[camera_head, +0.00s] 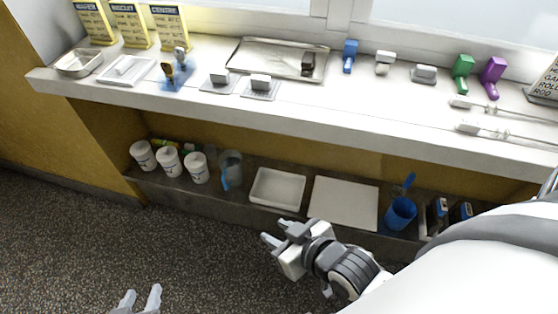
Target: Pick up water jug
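A clear greyish jug-like vessel (232,162) stands upright on the lower shelf, right of several white tubs, with a blue item (225,181) at its front. A blue cup-shaped vessel (401,214) with a blue stick rising from it stands further right on the same shelf. I cannot tell for sure which is the water jug; the clear one looks more like it. My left gripper (141,298) is at the bottom edge, open and empty, well in front of the shelf. My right gripper (274,231) is open and empty, in front of the white tray, apart from both vessels.
The lower shelf holds white tubs (168,161), a white tray (277,188) and a pale board (344,203). The counter (350,112) overhangs it, carrying a metal tray (275,58), brushes and scrapers. Open dark floor (70,230) lies in front.

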